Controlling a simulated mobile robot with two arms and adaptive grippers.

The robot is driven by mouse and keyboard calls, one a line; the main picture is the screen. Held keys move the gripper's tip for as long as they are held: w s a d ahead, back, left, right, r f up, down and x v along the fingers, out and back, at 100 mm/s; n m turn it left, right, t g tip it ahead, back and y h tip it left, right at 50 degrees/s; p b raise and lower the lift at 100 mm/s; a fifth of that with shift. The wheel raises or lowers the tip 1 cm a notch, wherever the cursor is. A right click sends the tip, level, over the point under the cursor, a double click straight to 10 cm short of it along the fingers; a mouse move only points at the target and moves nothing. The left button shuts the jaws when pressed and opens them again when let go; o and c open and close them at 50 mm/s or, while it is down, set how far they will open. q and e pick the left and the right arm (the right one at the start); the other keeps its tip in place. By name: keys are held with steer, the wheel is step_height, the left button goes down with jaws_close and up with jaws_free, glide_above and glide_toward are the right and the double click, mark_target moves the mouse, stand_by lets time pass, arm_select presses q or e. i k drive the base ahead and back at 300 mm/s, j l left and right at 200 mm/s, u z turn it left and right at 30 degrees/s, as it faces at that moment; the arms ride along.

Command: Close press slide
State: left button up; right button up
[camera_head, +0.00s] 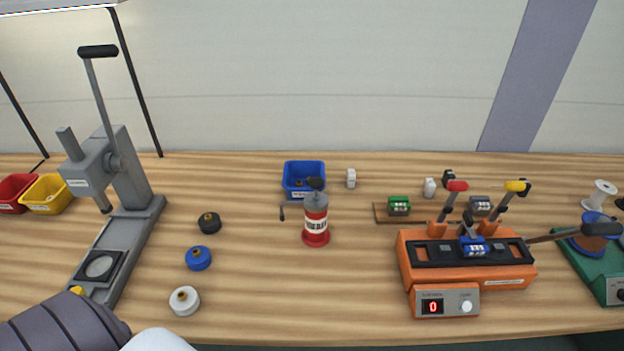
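The grey press (128,180) stands at the left of the bench with its long lever raised. Its base track runs from under the press head toward the front edge. The press slide (88,271), a dark square plate with a round pale nest, sits at the front end of this track, well clear of the ram. A yellow knob (77,291) shows at its front. The nest looks empty. Part of my arm, dark grey and white, shows at the bottom left, close in front of the knob. Neither gripper's fingers can be seen.
White (185,301), blue (198,258) and black (209,223) round pieces stand right of the track. Yellow (46,194) and red (14,192) bins are behind left. A red-grey dispenser (316,228) and an orange device (468,270) stand farther right.

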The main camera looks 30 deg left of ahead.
mark_target(99, 269)
steer(key=u, duration=2.55)
